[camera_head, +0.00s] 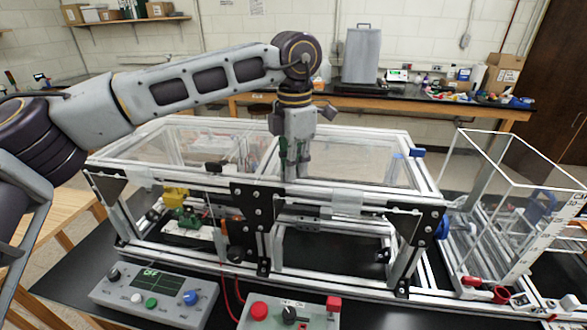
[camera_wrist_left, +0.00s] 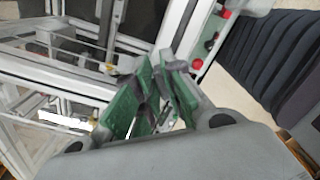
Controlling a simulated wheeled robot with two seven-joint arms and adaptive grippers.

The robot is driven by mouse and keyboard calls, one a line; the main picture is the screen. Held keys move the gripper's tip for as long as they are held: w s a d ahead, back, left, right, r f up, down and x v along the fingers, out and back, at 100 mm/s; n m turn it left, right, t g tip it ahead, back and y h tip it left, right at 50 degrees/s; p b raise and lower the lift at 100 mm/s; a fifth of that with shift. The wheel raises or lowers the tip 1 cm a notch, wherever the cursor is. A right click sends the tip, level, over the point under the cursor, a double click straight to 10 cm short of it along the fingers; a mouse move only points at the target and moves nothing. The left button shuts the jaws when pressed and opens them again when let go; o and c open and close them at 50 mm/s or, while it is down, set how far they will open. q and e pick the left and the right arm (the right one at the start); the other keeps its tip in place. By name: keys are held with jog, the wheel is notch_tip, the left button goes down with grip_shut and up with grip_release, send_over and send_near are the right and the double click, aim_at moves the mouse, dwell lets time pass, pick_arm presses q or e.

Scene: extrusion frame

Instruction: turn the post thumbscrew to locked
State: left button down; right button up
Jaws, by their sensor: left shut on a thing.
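My left gripper (camera_head: 297,172) points down at the middle of the extrusion frame (camera_head: 345,205), by its upright centre post. In the left wrist view, the green-padded fingers of my left gripper (camera_wrist_left: 160,95) are shut on a small dark part, which I take to be the post thumbscrew (camera_wrist_left: 150,88). The pads hide most of it, and its turned position cannot be read. In the head view the fingers cover it. My right gripper is in neither view.
A control box with a screen (camera_head: 150,292) and a box with a red button (camera_head: 290,314) stand in front of the frame. A white wire-edged enclosure (camera_head: 510,190) stands at the right. Clear panels, rails and black corner plates surround the gripper closely.

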pick_arm(q)
jog(key=m, duration=0.4)
jog(key=shift+s+b, duration=0.15)
jog(key=shift+b, duration=0.2)
jog(key=shift+s+r+m, duration=0.1)
jog(key=shift+s+m, duration=0.05)
jog(key=shift+m, duration=1.35)
jog(key=c, duration=1.5)
grip_release()
jog(key=shift+r, duration=6)
jog(key=shift+f, duration=0.1)
